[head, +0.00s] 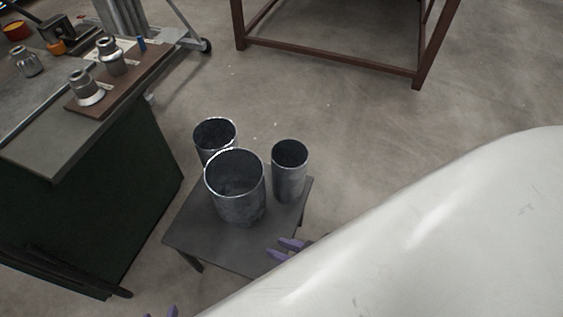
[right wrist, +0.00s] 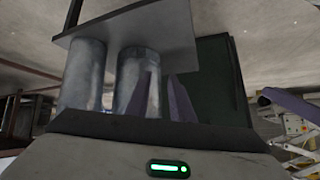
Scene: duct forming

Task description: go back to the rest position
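My right gripper (head: 284,249) is at the right front edge of a small dark table (head: 190,238). Its two purple fingers are apart with nothing between them; the white arm link hides the rest of it. The fingers also show in the right wrist view (right wrist: 165,98), in front of metal cylinders (right wrist: 134,82). Two purple tips of my left gripper (head: 161,313) show apart at the bottom edge of the head view. The rest of that gripper is out of frame.
The table carries a large metal cylinder (head: 236,190), a smaller one (head: 289,172) at right and another (head: 214,138) behind. A green workbench (head: 90,200) with metal fittings (head: 87,87) stands left. A brown frame (head: 330,60) stands at the back; floor between is clear.

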